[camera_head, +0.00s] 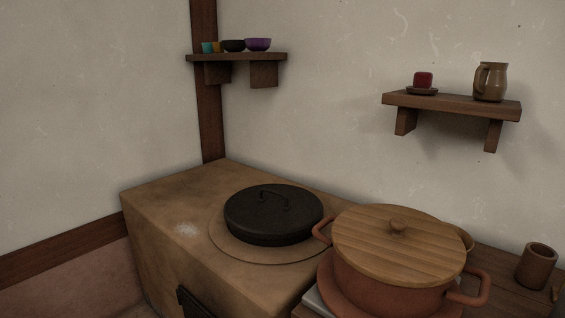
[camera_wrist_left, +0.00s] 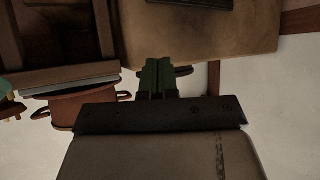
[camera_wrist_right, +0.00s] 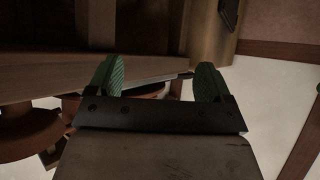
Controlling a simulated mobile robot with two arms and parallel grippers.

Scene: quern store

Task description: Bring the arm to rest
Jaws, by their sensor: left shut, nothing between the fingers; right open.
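Neither of my arms shows in the head view. In the left wrist view my left gripper (camera_wrist_left: 157,76) has its green fingers pressed together with nothing between them. A reddish-brown pot (camera_wrist_left: 70,108) shows to the left of those fingers, apart from them as far as I can tell. In the right wrist view my right gripper (camera_wrist_right: 157,78) has its two green fingers spread wide, with no thing held between them. Dark wooden furniture (camera_wrist_right: 120,28) and reddish-brown rounded ware (camera_wrist_right: 28,125) show beyond them; this view is dim.
A clay stove (camera_head: 165,215) bears a black lidded pan (camera_head: 272,225). A terracotta pot (camera_head: 385,288) with a wooden lid (camera_head: 375,250) stands right of it, near a brown cup (camera_head: 536,266).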

